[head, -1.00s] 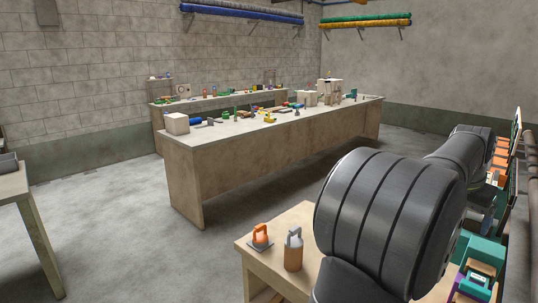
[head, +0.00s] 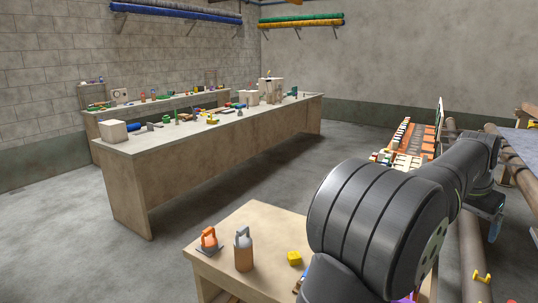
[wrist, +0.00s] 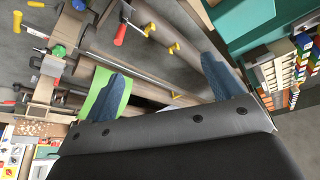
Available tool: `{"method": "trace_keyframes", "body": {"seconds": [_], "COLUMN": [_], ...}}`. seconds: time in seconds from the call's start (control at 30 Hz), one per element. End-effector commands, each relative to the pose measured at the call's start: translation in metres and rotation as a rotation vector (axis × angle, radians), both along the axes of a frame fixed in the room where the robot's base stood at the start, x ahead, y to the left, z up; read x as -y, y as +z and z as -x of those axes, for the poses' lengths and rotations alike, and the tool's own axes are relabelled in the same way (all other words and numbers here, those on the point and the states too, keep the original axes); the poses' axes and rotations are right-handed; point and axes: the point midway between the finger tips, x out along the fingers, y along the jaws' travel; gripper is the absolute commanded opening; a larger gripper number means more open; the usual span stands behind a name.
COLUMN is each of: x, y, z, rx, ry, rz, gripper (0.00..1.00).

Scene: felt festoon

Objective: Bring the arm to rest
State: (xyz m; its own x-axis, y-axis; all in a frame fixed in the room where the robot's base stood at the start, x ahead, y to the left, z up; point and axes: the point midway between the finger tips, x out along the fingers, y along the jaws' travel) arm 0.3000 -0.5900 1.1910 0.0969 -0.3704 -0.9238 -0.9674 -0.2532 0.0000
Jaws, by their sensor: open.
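My gripper (wrist: 164,86) shows in the wrist view as two blue-grey fingers spread wide apart. It is open, and I see nothing held between the fingers. Brown tubes and a thin metal bar lie behind the gap. A bright green sheet (wrist: 92,94) shows behind the left finger; I cannot tell how far off it is. In the head view my dark ribbed arm fills the lower right and reaches toward the right, with its far end beside the tubes.
A wooden table (head: 225,270) carries an orange-handled item (head: 209,240), a brown bottle-like item (head: 243,250) and a yellow block (head: 294,258). A long bench (head: 215,155) holds many small items. Brown tubes (head: 470,260) run along the right. Grey floor lies open between table and bench.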

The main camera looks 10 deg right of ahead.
Motion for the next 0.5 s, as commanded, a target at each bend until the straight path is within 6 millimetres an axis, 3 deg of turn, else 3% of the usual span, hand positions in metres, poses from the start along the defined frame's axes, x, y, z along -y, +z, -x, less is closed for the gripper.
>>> {"method": "trace_keyframes", "body": {"seconds": [0.2,0.5], "x": [0.014,0.018], "y": [-0.019,-0.026], "z": [0.022,0.029], "rx": [0.0,0.0], "ry": [-0.035,-0.045], "rz": [-0.001,0.0], "gripper": [0.84,0.84]}}
